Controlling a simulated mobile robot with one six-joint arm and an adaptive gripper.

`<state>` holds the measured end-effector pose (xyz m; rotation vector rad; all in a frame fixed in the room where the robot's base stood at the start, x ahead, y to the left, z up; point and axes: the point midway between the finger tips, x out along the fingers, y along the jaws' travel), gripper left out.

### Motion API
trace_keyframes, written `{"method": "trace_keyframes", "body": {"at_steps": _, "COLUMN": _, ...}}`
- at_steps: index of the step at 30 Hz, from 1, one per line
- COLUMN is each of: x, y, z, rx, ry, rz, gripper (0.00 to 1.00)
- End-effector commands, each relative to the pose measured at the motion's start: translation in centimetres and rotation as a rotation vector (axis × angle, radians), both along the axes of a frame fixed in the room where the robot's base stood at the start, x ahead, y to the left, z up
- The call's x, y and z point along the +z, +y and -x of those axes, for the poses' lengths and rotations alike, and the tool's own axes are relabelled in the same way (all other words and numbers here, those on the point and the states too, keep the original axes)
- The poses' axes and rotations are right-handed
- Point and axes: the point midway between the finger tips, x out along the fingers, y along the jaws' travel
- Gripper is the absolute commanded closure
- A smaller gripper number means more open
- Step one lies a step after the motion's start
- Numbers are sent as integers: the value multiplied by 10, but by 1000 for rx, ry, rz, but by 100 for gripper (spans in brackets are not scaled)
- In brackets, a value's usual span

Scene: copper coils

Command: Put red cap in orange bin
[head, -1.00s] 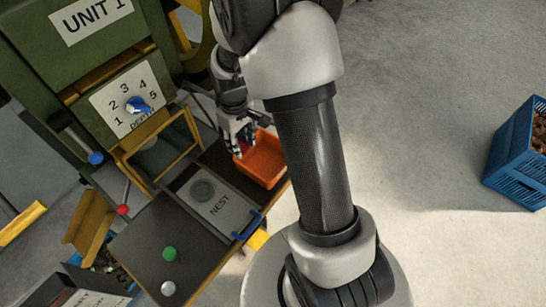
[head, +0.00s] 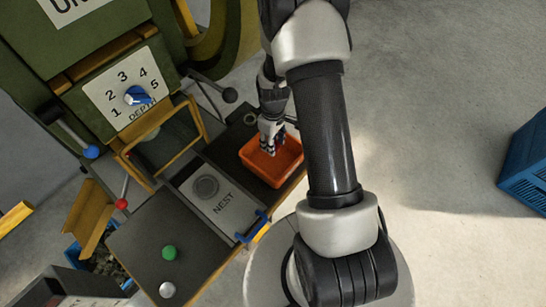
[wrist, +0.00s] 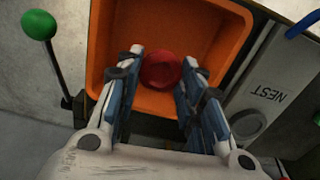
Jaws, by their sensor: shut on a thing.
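The red cap (wrist: 160,71) is between the fingertips of my gripper (wrist: 158,80) in the wrist view. My gripper is shut on it. The cap shows over the inside of the orange bin (wrist: 235,20); how far it is above the bin floor I cannot tell. In the head view my gripper (head: 268,148) points down into the left part of the orange bin (head: 290,170), and the cap is hidden there by the fingers.
The nest plate (head: 222,208) lies beside the bin. A green cap (head: 169,252) and a silver one (head: 167,289) sit on the dark bench. A green-knobbed lever (wrist: 40,26) stands left of the bin in the wrist view. A blue crate (head: 527,165) is on the floor at right.

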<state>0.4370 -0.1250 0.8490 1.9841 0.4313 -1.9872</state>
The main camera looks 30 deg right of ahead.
Motion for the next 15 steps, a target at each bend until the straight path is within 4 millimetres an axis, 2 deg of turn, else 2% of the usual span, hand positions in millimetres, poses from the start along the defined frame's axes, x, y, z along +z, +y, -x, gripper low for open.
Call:
{"method": "trace_keyframes", "body": {"at_steps": 1, "x": -16, "y": 0, "z": 0, "rx": 0, "ry": 2, "rz": 0, "gripper": 86}}
{"method": "trace_keyframes", "body": {"at_steps": 3, "x": -28, "y": 0, "z": 0, "rx": 0, "ry": 1, "rz": 0, "gripper": 86}}
{"method": "trace_keyframes", "body": {"at_steps": 11, "x": -48, "y": 0, "z": 0, "rx": 0, "ry": 0, "rz": 0, "gripper": 86}}
{"method": "trace_keyframes", "body": {"at_steps": 15, "x": -68, "y": 0, "z": 0, "rx": 0, "ry": 0, "rz": 0, "gripper": 86}}
